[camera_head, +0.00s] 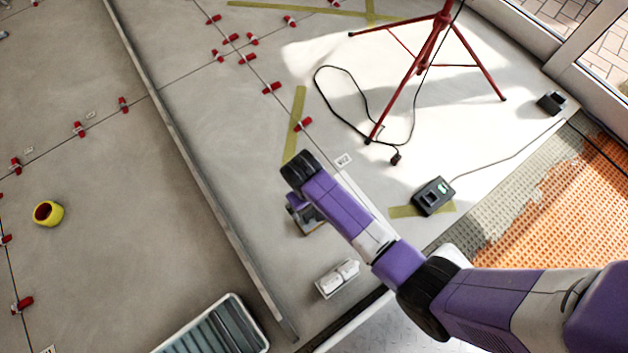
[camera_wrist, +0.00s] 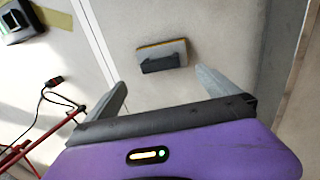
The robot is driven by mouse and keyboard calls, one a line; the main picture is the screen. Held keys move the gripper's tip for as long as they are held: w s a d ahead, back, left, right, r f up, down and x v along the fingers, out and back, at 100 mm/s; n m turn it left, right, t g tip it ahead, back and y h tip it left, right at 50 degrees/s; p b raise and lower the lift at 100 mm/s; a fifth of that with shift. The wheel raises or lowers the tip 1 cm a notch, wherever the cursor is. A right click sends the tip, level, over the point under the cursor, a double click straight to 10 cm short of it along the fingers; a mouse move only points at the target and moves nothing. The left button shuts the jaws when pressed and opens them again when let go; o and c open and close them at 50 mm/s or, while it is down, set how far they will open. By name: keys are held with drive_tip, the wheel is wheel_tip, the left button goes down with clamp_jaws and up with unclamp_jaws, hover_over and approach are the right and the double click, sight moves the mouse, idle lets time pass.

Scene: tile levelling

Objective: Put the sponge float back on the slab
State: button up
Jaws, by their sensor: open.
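The sponge float (camera_wrist: 162,57) has a pale grey plate, a thin yellow-orange edge and a dark handle. It lies handle up on a light grey slab (camera_wrist: 140,22), ahead of my fingertips in the wrist view. My gripper (camera_wrist: 161,82) is open and empty, its two fingers spread apart with the float beyond the gap. In the head view my gripper (camera_head: 303,212) hangs over the grey floor, and the float's tan edge (camera_head: 313,231) shows just beneath it. The rest of the float is hidden there by my arm.
A long metal straightedge (camera_head: 205,175) runs left of my gripper. A white pair of blocks (camera_head: 338,278) and a ribbed tray (camera_head: 215,330) are near the front. A charger (camera_head: 433,195), cable and red tripod (camera_head: 430,55) stand right. Yellow tape (camera_head: 48,213) lies left.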

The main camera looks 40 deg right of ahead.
wheel_tip(320, 180, up, 3)
drive_tip(key=shift+a+f+p, duration=0.15)
drive_tip(key=shift+f+p, duration=0.05)
drive_tip(key=shift+p, duration=0.15)
drive_tip(key=s+r+t+y, duration=0.1)
drive_tip(key=s+r+t, duration=0.2)
drive_tip(key=s+t, duration=0.7)
drive_tip(key=s+r+t, duration=0.1)
drive_tip(key=s+r, duration=0.3)
drive_tip(key=r, duration=0.6)
drive_tip(key=s+d+r+t, duration=0.1)
drive_tip(key=s+r, duration=0.3)
drive_tip(key=r, duration=0.6)
drive_tip(key=s+r+t, duration=0.3)
drive_tip(key=s+r, duration=0.2)
drive_tip(key=r, duration=0.5)
drive_tip(key=shift+d+r, duration=0.2)
drive_tip(key=shift+r, duration=0.2)
